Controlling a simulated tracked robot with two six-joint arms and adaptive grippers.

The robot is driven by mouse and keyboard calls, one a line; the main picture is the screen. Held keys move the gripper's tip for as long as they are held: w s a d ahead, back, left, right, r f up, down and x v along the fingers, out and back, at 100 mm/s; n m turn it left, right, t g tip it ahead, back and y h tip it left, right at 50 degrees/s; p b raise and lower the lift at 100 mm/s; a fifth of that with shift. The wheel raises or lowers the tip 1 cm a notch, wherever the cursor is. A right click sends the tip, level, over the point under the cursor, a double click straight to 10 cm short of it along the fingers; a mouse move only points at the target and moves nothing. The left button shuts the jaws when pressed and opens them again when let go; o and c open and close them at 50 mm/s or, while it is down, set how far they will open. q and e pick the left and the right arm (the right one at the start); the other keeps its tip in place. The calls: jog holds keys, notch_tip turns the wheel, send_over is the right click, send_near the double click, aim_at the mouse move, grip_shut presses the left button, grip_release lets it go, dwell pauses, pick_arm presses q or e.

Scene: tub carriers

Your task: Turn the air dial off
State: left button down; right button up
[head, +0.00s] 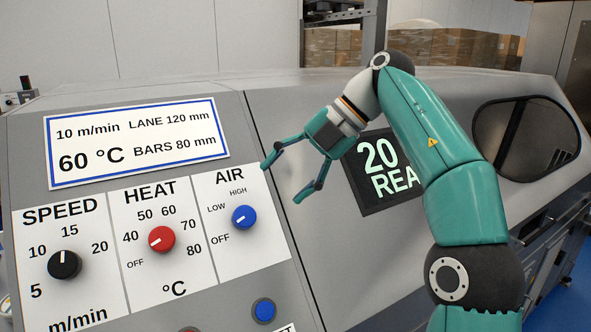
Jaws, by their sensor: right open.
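The air dial (243,217) is a round blue knob under the word AIR on the sloped grey panel. Its white mark points left and slightly down, towards the side with the LOW and OFF labels; which label it meets exactly is hard to tell. My right gripper (281,182) is open and empty, up and to the right of the air dial, with its fingers pointing down and left. The fingers look apart from the dial. My left gripper is not in view.
The red heat dial (162,239) and black speed dial (65,265) are left of the air dial. A blue button (264,311) is below it. A sign (137,143) is above, and a dark display (374,199) is partly behind my right arm.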

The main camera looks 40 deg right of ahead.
jog(key=shift+v, duration=0.85)
jog(key=shift+f, duration=0.1)
